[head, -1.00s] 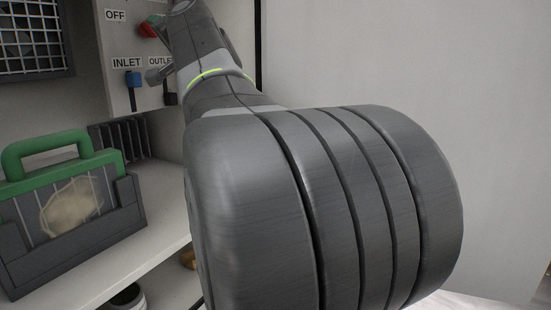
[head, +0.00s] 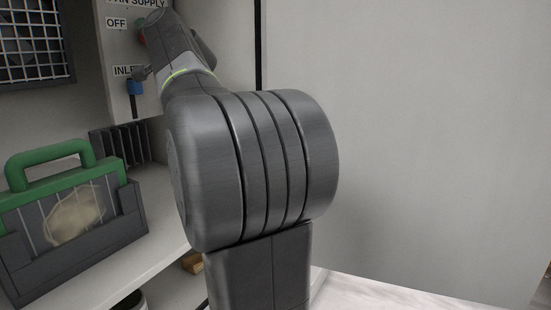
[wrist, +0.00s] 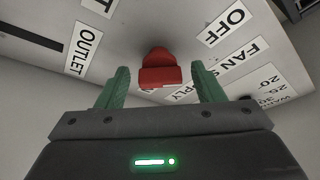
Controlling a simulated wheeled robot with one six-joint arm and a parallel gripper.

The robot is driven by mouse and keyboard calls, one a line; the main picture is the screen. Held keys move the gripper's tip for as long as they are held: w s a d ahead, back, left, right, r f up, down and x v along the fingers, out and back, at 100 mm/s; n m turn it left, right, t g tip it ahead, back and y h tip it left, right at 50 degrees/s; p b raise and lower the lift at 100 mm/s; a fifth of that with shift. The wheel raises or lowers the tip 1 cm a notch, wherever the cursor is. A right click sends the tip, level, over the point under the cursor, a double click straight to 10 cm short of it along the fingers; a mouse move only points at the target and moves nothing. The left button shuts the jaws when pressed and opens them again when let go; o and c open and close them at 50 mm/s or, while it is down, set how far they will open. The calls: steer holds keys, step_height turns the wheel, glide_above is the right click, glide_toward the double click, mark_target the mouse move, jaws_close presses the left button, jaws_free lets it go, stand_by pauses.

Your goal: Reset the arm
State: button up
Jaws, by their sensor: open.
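My gripper (wrist: 160,90) is open in the wrist view, with its two green fingers apart. A red knob or switch handle (wrist: 160,68) on the labelled panel shows between and beyond the fingertips. I cannot tell whether the fingers touch it. In the head view my dark grey arm (head: 255,165) fills the middle and reaches up to the panel (head: 118,50). The gripper itself is hidden there behind the arm, and only a sliver of the red knob (head: 141,32) shows.
A green-handled filter-like frame (head: 65,205) stands in a dark holder on the shelf at left. A blue inlet lever (head: 135,88) is on the panel near the arm. A grille (head: 32,40) is at upper left. A plain pale wall (head: 420,130) is at right.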

steer(key=shift+w+a+r+p, duration=0.3)
steer(key=shift+r+p, duration=0.05)
steer(key=shift+p, duration=0.2)
steer(key=shift+s+d+m+p, duration=0.15)
steer(key=shift+m+p, duration=0.35)
steer(key=shift+p, duration=0.35)
steer(key=m+p, duration=0.1)
steer(key=p, duration=0.1)
steer(key=shift+h+p, duration=0.3)
steer(key=shift+h, duration=0.1)
steer(key=m+h+p, duration=0.1)
steer(key=m+p, duration=0.2)
steer(key=p, duration=0.4)
steer(key=m+h+p, duration=0.1)
steer(key=m+p, duration=0.2)
steer(key=p, duration=0.4)
steer(key=shift+g, duration=0.4)
steer(key=m+g+p, duration=0.1)
steer(key=m+p, duration=0.1)
steer(key=p, duration=0.4)
steer(key=m+g+h+p, duration=0.1)
steer(key=m+p, duration=0.1)
steer(key=p, duration=0.5)
steer(key=shift+m, duration=0.4)
steer(key=shift+m+p, duration=0.4)
steer(key=shift+p, duration=0.7)
steer(key=shift+f, duration=0.3)
